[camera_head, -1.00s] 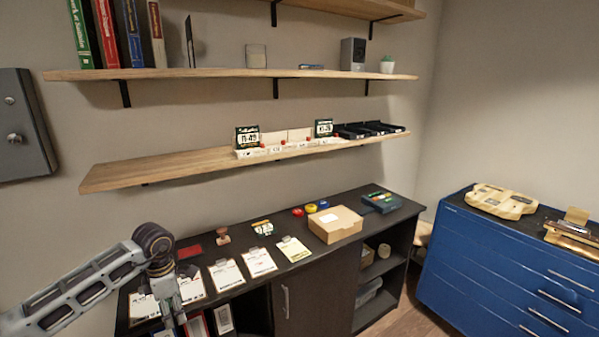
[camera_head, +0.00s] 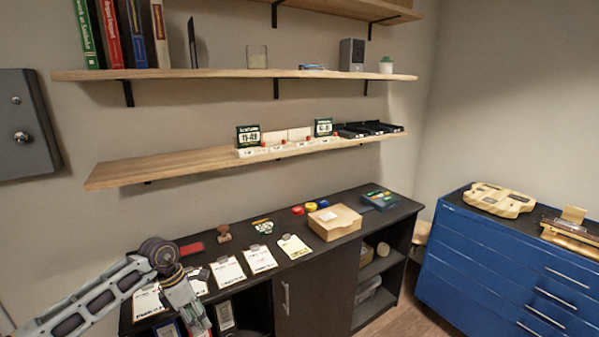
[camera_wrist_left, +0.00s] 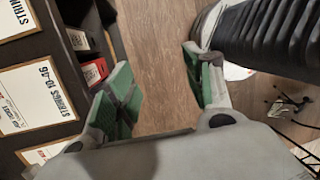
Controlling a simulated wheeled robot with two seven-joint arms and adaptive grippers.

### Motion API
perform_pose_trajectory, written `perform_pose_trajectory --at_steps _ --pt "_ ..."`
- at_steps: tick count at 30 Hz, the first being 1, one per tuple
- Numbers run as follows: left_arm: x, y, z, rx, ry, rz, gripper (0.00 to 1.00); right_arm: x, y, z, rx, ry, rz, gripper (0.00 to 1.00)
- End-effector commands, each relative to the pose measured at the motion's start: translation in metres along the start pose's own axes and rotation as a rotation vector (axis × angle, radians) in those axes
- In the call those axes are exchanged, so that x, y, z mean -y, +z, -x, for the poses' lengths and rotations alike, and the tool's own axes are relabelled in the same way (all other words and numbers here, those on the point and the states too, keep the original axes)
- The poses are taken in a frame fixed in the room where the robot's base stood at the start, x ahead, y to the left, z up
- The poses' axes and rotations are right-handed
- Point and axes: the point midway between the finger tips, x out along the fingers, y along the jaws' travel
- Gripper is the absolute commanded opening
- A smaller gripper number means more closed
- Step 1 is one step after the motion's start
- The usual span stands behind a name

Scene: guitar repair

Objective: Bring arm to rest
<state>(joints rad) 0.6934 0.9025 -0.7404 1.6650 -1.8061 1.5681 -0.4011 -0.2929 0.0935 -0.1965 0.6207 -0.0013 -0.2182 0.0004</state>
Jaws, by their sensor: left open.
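My left arm comes in from the lower left in the head view, with its wrist bent down in front of the dark cabinet (camera_head: 255,290). The left gripper (camera_head: 200,330) hangs at the bottom edge, and its fingertips are hardly seen there. In the left wrist view the left gripper (camera_wrist_left: 165,95) is open, with two green-padded fingers wide apart and nothing between them. Wooden floor (camera_wrist_left: 155,50) shows between the fingers. My right arm and gripper are not in view.
Clipboards (camera_head: 228,272) lie on the cabinet top beside my left wrist. A cardboard box (camera_head: 335,222) sits farther right. Wooden shelves (camera_head: 120,176) hang above. A blue drawer chest (camera_head: 470,262) stands at the right.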

Motion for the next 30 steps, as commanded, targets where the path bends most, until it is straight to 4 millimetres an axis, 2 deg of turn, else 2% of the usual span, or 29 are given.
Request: perform_pose_trajectory --at_steps 5,10,18,24,26,30 --pt "0.012 0.024 -0.030 0.135 -0.119 0.085 0.52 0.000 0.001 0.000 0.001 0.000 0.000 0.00" --pt "0.024 0.056 -0.063 0.325 -0.281 0.245 0.52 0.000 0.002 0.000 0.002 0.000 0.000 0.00" --pt "0.020 0.092 -0.109 0.622 -0.523 0.613 0.52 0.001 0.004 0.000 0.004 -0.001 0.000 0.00" --pt "-0.001 0.095 -0.147 0.808 -0.666 0.957 0.52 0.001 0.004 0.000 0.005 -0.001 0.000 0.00" --pt "-0.009 0.090 -0.161 0.855 -0.701 1.072 0.52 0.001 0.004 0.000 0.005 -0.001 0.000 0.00" --pt "-0.029 0.068 -0.201 0.953 -0.765 1.358 0.52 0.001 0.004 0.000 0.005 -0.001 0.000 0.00"
